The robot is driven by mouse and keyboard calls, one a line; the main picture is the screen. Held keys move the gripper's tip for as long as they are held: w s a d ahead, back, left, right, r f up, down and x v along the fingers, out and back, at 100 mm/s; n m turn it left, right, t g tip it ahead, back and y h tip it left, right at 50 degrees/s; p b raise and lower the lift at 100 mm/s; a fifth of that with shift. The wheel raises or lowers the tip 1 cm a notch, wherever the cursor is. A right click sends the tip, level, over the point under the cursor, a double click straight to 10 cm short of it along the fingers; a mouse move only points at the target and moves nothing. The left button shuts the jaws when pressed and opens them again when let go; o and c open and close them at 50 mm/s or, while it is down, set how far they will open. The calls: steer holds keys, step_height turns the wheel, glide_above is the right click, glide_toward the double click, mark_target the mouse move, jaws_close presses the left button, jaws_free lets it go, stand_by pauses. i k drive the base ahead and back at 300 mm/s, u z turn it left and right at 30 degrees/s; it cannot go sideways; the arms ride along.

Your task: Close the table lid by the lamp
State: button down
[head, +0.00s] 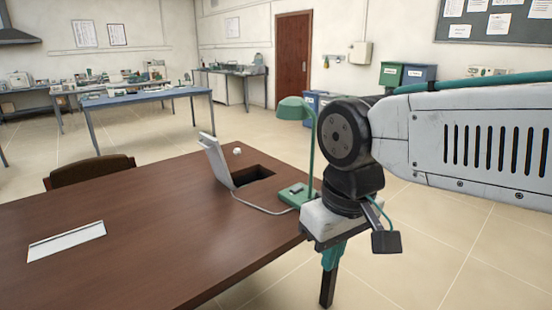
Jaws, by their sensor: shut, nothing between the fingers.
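The open table lid (214,160) is a pale grey flap that stands up, tilted back to the left, at the left edge of a dark rectangular opening (256,175) in the brown table. The green desk lamp (294,109) stands just right of the opening, with its base (297,194) on the table near the right edge. My gripper (332,260) points down at the table's right edge, in front and to the right of the lamp. Its teal fingers are shut and empty. It is apart from the lid, with the lamp between them.
A second, closed pale lid (67,241) lies flat in the table (150,230) at the left. The lamp's pale cord (258,207) runs from its base to the opening. A small white round thing (237,151) shows behind the opening. A chair (92,170) stands at the table's far left.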

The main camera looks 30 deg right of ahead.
mark_target(212, 146)
steer(key=z, duration=0.6)
steer(key=k, duration=0.55)
steer(key=z, duration=0.85)
steer(key=i, duration=1.1)
steer(key=u, duration=1.1)
steer(key=i, duration=0.55)
steer(key=u, duration=0.7)
